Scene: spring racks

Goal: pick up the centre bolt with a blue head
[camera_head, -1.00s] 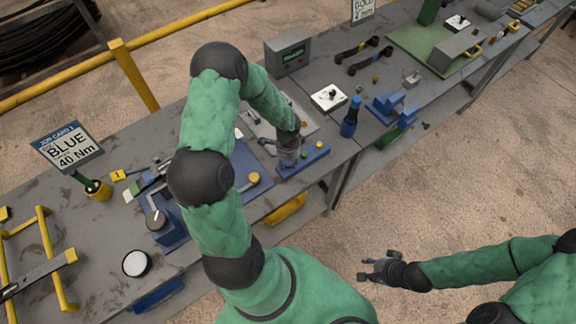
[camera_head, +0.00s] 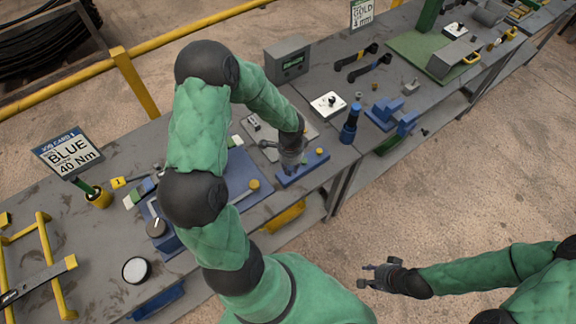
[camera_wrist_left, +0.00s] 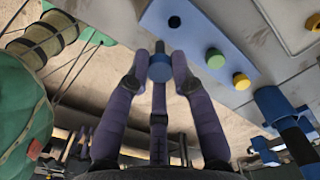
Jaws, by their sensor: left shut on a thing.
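My left gripper (camera_head: 291,166) is over the blue bolt rack (camera_head: 302,170) near the front edge of the bench. There the rack (camera_wrist_left: 195,40) shows a dark empty hole, a green-headed bolt (camera_wrist_left: 215,58) and a yellow-headed bolt (camera_wrist_left: 241,81). The held bolt shows beside the rack's edge; I cannot tell its exact height. My right gripper (camera_head: 376,275) is open and empty over the floor.
A blue bottle-like tool (camera_head: 350,122), a white plate with a knob (camera_head: 328,105) and a grey box (camera_head: 287,58) stand around the rack. Open floor lies in front of the bench.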

